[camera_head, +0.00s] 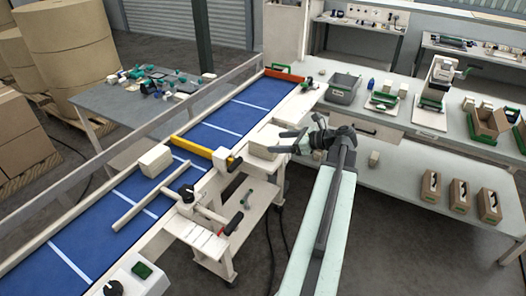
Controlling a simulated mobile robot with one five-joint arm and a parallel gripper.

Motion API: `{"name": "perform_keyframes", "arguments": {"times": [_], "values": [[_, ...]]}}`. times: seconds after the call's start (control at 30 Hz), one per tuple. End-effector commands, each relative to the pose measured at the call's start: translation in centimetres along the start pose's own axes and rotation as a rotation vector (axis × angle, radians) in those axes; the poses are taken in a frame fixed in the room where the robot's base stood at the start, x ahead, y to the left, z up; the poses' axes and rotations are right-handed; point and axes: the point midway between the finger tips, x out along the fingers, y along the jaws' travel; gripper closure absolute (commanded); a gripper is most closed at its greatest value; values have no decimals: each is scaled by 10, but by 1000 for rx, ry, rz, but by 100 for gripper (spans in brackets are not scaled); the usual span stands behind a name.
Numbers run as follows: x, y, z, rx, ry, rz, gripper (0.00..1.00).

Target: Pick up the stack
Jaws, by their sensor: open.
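A cream block-like stack (265,141) rests at the right side of the conveyor, on a pale ledge or cart top. A second cream stack (155,160) sits on the blue conveyor belt (212,132), left of the yellow bar. Which of the two is the task's stack I cannot tell. My gripper (288,141) is open, its dark fingers pointing left towards the first stack's right side. The fingers overlap the stack's right edge in the picture; whether they touch it I cannot tell. No stack is held.
A yellow bar (192,146) crosses the belt, with a pale diagonal rail (142,207) nearer. A cart (243,205) stands beside the conveyor. A workbench (400,133) at right holds a grey bin (343,88) and cartons. Grey floor is open at lower right.

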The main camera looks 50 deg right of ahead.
Motion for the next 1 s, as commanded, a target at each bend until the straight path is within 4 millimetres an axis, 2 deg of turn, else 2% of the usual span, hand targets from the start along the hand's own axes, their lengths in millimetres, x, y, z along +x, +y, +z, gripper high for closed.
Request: {"name": "perform_keyframes", "arguments": {"times": [0.07,0.13,0.33,0.53,0.7,1.0], "values": [[4,0,-12,0,0,-1,24],[5,-1,-15,1,0,-2,24],[6,-1,-16,1,0,-2,24],[28,-1,-17,-1,1,0,24],[34,-2,-16,0,1,-3,24],[80,-4,-18,0,1,-2,24]]}}
